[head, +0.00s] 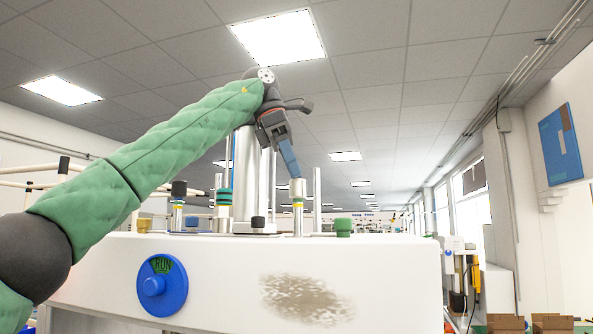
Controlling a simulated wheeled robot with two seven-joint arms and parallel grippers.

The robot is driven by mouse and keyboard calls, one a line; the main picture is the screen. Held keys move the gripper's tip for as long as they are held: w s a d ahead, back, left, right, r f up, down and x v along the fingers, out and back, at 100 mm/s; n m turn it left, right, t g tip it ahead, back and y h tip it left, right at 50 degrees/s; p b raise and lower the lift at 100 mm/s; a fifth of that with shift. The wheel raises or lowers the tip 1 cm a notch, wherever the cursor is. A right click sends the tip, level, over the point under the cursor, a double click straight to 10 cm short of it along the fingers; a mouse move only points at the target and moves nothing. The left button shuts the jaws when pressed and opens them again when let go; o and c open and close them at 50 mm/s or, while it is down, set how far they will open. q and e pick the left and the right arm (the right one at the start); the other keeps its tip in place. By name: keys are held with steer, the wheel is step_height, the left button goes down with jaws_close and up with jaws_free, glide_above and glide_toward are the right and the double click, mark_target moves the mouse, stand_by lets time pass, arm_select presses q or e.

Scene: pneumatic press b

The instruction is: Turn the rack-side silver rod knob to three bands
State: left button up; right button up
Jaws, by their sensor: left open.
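A silver rod with a pale knob (298,188) stands on top of the white press housing (400,262), right of the thick silver column (243,180). A yellow band shows below the knob; I cannot count the bands surely. My left gripper (295,176) comes down from the upper left, its blue fingers just above or at the knob's top. It is open, seen nearly edge-on, so I cannot tell whether the fingers straddle the knob. Another banded rod with a dark knob (178,189) stands at the left. Which rod is rack-side is not clear. My right gripper is not in view.
A teal-banded post (223,200) stands left of the column. A small black knob (258,222) and a green cap (343,227) sit low on the housing. A round blue RUN dial (162,286) is on the front face. Cardboard boxes (505,323) lie at lower right.

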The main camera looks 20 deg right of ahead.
mark_target(298, 180)
arm_select(q)
steer(key=shift+x, duration=1.05)
steer(key=shift+w+f, duration=0.35)
steer(key=shift+f, duration=0.25)
steer(key=shift+s+d+r, duration=0.1)
steer(key=shift+s+d, duration=0.1)
steer(key=shift+s, duration=0.2)
steer(key=shift+w, duration=0.1)
steer(key=c, duration=1)
